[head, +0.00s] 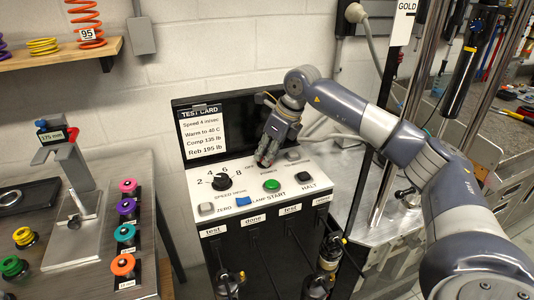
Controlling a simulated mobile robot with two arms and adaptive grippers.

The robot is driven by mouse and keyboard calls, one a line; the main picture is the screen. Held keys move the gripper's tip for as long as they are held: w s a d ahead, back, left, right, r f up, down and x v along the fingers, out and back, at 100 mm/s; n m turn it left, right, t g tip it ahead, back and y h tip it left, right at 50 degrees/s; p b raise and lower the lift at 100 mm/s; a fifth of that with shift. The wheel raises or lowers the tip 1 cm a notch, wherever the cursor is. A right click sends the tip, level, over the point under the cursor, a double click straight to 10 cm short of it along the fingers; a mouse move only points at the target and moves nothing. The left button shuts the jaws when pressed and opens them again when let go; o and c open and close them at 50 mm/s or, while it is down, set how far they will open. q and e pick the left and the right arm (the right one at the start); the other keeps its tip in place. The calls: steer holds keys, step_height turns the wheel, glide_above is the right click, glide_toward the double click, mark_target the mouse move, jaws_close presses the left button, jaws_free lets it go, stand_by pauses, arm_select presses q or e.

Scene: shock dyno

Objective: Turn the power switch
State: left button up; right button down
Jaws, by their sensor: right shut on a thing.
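My right gripper (265,160) reaches in from the right and points down at the back of the sloped white control panel (190,192), right of the speed dial. Its fingers are shut on the power switch at the panel, which the fingers mostly hide. A little red shows at the fingertips. The label beside the switch is too small and covered to read. Which way the switch is turned cannot be seen. My left gripper is not in view.
The black speed knob (222,182), green start button (271,185), blue clamp button (243,201) and grey zero button (206,208) sit close around the gripper. A dark screen with a test card (204,133) stands behind. Colored parts stand on the left bench.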

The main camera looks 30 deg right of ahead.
steer(key=m, duration=0.1)
steer(key=m+h, duration=0.1)
steer(key=m, duration=0.2)
steer(key=shift+s+a+f+h+b, duration=0.1)
steer(key=shift+a+f+h+b, duration=0.15)
steer(key=shift+a+h+b, duration=0.1)
steer(key=shift+m+h, duration=0.55)
steer(key=shift+m, duration=1.25)
steer(key=c, duration=1.7)
jaws_free()
steer(key=shift+o, duration=0.2)
steer(key=shift+d+r, duration=0.1)
steer(key=shift+r, duration=0.5)
steer(key=v, duration=1.1)
steer(key=shift+s, duration=0.2)
